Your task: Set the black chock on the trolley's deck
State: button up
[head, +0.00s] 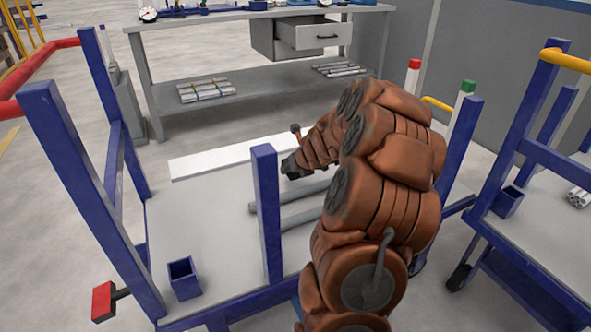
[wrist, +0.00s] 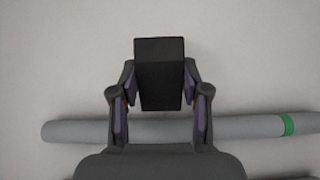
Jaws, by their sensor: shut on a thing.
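The black chock (wrist: 160,50) is between the fingers of my gripper (wrist: 159,88) in the wrist view, which is shut on it. The trolley's pale grey deck (head: 195,225) fills the background in the wrist view. In the head view my gripper (head: 291,167) is low over the deck's far part, mostly hidden by my arm; I cannot make out the chock apart from it. I cannot tell whether the chock touches the deck. A grey pipe (wrist: 75,130) with a green band lies across the wrist view, passing behind the fingers on the near side of the chock.
Two grey pipes (head: 305,212) lie on the deck near my gripper. Blue posts (head: 267,215) rise along the trolley's sides. A white strip (head: 225,158) lies along the far side. A workbench (head: 235,90) stands behind, and a second blue trolley (head: 510,240) at right.

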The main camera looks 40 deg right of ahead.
jog(key=shift+w+d+f+b, duration=0.1)
jog(key=shift+w+d+b, duration=0.15)
jog(key=shift+w+d, duration=0.45)
jog(key=shift+w+d+f+b, duration=0.1)
jog(key=shift+w+d+b, duration=0.1)
jog(key=shift+w+d, duration=0.55)
jog(key=shift+w+d+f+b, duration=0.1)
jog(key=shift+w+d+b, duration=0.25)
jog(key=shift+d, duration=0.65)
notch_tip(320, 180, down, 3)
jog(key=b, duration=0.2)
jog(key=shift+w+f+b, duration=0.1)
jog(key=shift+f+b, duration=0.1)
jog(key=shift+b, duration=0.15)
jog(key=shift+f, duration=0.1)
jog(key=o, duration=1.2)
jog(key=shift+a+r, duration=0.1)
jog(key=shift+r, duration=0.25)
jog(key=shift+p+v, duration=3)
jog(key=shift+v, duration=2.85)
